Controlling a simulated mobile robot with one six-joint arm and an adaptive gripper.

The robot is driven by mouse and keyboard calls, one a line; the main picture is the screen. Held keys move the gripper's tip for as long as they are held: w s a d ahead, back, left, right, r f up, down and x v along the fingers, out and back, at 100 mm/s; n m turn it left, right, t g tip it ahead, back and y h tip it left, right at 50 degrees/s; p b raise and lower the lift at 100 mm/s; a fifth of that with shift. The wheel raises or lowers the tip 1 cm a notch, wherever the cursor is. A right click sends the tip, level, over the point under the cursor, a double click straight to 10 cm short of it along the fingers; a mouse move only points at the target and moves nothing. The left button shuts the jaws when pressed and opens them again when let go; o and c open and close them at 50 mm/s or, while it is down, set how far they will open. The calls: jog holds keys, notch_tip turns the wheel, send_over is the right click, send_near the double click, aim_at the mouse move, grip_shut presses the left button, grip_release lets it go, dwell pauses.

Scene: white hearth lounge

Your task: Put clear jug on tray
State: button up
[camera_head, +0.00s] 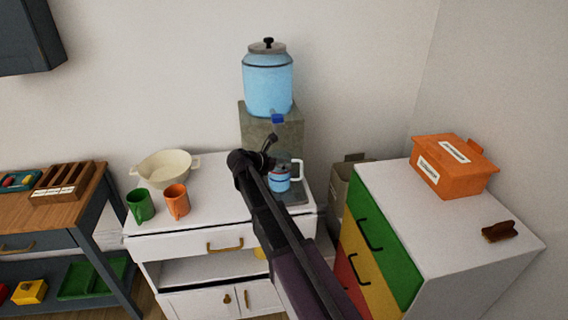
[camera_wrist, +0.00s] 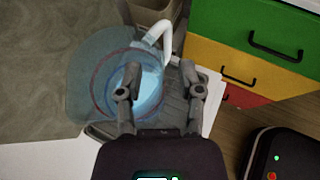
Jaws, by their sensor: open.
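The clear jug (camera_head: 281,182) holds blue liquid and has a white handle at its right. It appears upright over the dark ribbed tray (camera_head: 318,195) in front of the dispenser; its base contact is partly hidden. In the wrist view the jug (camera_wrist: 149,92) overlaps the left part of the tray (camera_wrist: 178,108). My gripper (camera_head: 268,150) is at the jug's upper left in the head view. In the wrist view my gripper (camera_wrist: 160,92) is open, with its left finger across the jug's image and its right finger over the tray. The handle shows just beyond the gap.
A blue dispenser (camera_head: 267,85) stands on a grey block (camera_head: 285,128) behind the jug. A cream bowl (camera_head: 165,169), green mug (camera_head: 140,205) and orange mug (camera_head: 176,201) are at left on the white cabinet (camera_head: 215,215). A drawer unit (camera_head: 415,210) stands close at right.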

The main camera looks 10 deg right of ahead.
jog(key=p+v, duration=0.4)
jog(key=v, duration=0.7)
dwell(0.4)
jog(key=s+d+f+m+g+y, duration=0.2)
jog(key=s+d+f+m+y, duration=0.1)
jog(key=s+m, duration=0.4)
jog(key=s+d+f+m+g+y, duration=0.1)
jog(key=s+d+f+m+y, duration=0.2)
jog(key=s+m, duration=0.5)
jog(key=s+d+f+m+g+y, duration=0.2)
jog(key=s+d+f+m+y, duration=0.1)
jog(key=s+m, duration=0.5)
jog(key=s+f+y, duration=0.1)
jog(key=y, duration=0.1)
jog(key=shift+s+d+f+g+y, duration=0.2)
jog(key=shift+d+g+y, duration=0.1)
jog(key=shift+d, duration=0.05)
